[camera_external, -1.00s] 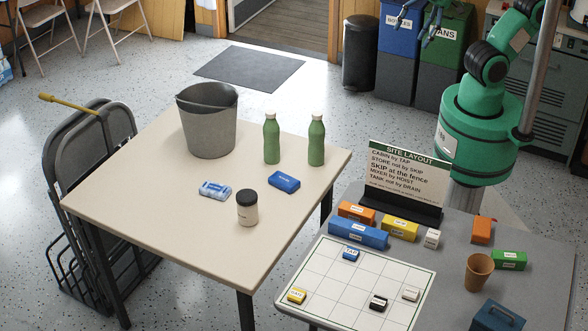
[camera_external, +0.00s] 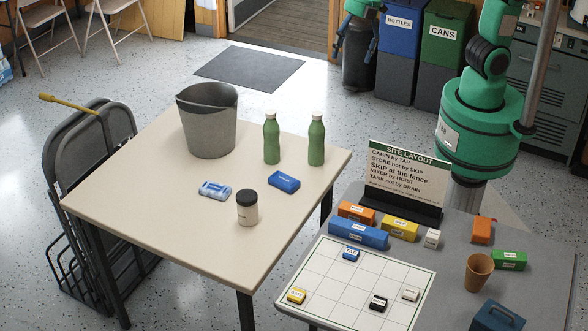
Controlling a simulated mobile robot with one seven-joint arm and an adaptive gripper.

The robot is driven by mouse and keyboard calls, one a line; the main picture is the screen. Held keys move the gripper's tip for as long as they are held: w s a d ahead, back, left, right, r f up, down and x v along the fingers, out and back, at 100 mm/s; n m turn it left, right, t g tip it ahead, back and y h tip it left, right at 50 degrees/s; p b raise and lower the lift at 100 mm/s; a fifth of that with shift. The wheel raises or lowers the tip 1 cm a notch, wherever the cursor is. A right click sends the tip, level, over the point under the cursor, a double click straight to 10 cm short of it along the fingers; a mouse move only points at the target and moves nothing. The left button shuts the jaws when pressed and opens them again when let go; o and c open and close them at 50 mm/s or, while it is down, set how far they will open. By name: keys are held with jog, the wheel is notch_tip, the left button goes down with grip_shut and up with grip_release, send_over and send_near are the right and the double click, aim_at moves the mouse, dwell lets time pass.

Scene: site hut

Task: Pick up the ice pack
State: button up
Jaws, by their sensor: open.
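Two small flat packs lie on the cream table (camera_external: 130,190). One is pale blue and white (camera_external: 214,191); the other is solid blue with a small label (camera_external: 284,182). The labels are too small to read, so I cannot tell for certain which is the ice pack. My gripper (camera_external: 355,48) is open and empty, high at the top of the picture, beyond the table and well away from both packs. Its fingers hang down in front of the black bin.
The grey table holds a layout sign (camera_external: 406,178), a grid board (camera_external: 330,283), several labelled blocks and a brown cup (camera_external: 478,270). The cream table's left side is clear.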

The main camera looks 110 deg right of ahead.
jog(key=w+a+f+n+g+p, duration=0.1)
jog(key=w+f+n, duration=0.5)
jog(key=w+f, duration=0.5)
jog(key=w+a+f+n+g+p, duration=0.2)
jog(key=w+f+n, duration=0.5)
jog(key=w+f, duration=0.4)
notch_tip(320, 180, down, 6)
jog(key=shift+f, duration=0.2)
jog(key=shift+a+f, duration=0.1)
jog(key=b, duration=0.1)
send_over(283, 181)
jog(key=shift+w+a+f, duration=0.1)
jog(key=shift+f, duration=4.1)
jog(key=shift+f, duration=0.1)
jog(key=shift+f+b, duration=0.75)
jog(key=shift+f, duration=1.75)
jog(key=c, duration=1.3)
